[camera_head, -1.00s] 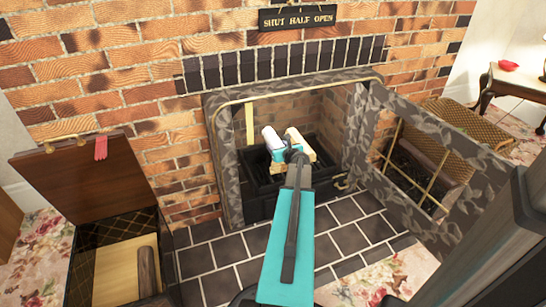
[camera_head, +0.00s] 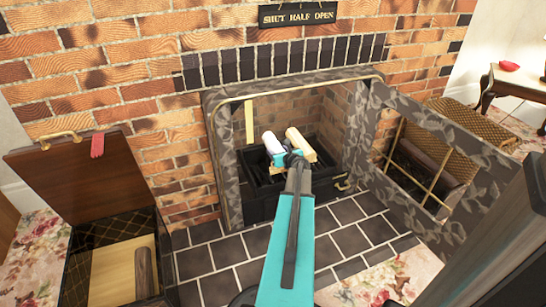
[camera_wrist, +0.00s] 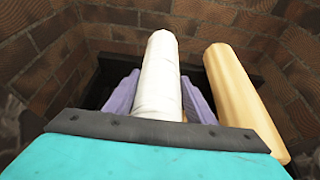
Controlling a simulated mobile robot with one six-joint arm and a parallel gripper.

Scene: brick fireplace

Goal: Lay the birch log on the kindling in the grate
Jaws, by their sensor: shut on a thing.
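The white birch log (camera_wrist: 158,75) lies between the two purple-looking fingers of my gripper (camera_wrist: 160,98) in the wrist view. My gripper (camera_head: 283,158) is shut on it inside the fireplace, over the grate. The black grate (camera_head: 262,185) is below. The kindling is mostly hidden; I cannot tell whether the birch log touches it.
The fireplace's patterned door (camera_head: 430,135) stands open at the right. Brick walls close in around the grate. An open wood box (camera_head: 165,225) with a dark log (camera_head: 146,272) stands at the left. The tiled hearth (camera_head: 335,240) is clear.

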